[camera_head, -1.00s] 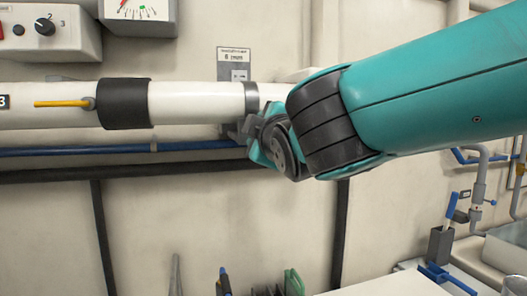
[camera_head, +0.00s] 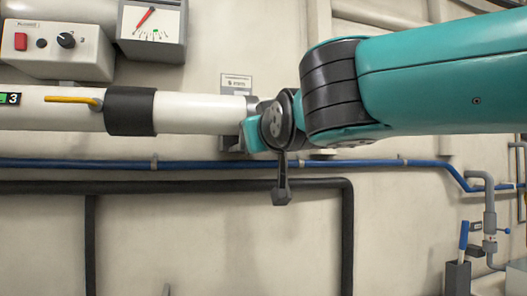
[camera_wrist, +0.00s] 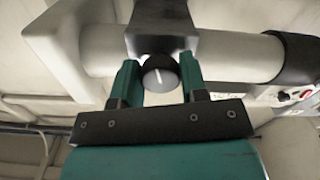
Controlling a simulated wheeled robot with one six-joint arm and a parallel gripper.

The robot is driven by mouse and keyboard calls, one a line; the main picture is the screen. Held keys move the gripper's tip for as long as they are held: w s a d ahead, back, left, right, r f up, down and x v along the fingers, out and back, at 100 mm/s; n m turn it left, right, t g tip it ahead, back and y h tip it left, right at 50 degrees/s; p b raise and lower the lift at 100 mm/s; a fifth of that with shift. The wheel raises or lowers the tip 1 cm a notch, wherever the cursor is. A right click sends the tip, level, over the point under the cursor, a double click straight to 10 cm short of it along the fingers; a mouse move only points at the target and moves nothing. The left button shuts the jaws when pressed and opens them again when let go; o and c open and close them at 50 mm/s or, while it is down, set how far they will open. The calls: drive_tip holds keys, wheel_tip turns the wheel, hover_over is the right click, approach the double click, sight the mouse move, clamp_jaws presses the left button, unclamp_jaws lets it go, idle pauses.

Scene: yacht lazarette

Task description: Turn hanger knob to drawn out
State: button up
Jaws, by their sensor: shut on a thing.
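The hanger knob (camera_wrist: 160,74) is a round black knob with a white pointer line, seen end-on in the wrist view. It sits under a dark hanger block (camera_wrist: 160,28) on a white pipe. My gripper (camera_wrist: 158,71) has its two teal fingers on either side of the knob, shut on it. The pointer line stands close to upright in that picture, tilted slightly. In the head view my teal and black arm reaches in from the right to the white pipe (camera_head: 198,112); the knob and fingertips are hidden there by my wrist.
A grey control box (camera_head: 58,48) with a red button and a gauge (camera_head: 152,28) hang at upper left. A yellow lever (camera_head: 71,100) and black sleeve (camera_head: 130,111) are on the pipe. Blue (camera_head: 200,164) and black (camera_head: 150,187) pipes run below. The wall beneath is mostly bare.

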drive_tip(key=shift+f+m+b, duration=0.1)
drive_tip(key=shift+m+b, duration=0.7)
drive_tip(key=shift+m, duration=0.4)
drive_tip(key=o, duration=0.9)
drive_tip(key=shift+s, duration=0.1)
drive_tip(key=b+v, duration=0.3)
drive_tip(key=v, duration=1.4)
drive_tip(key=shift+s, duration=0.1)
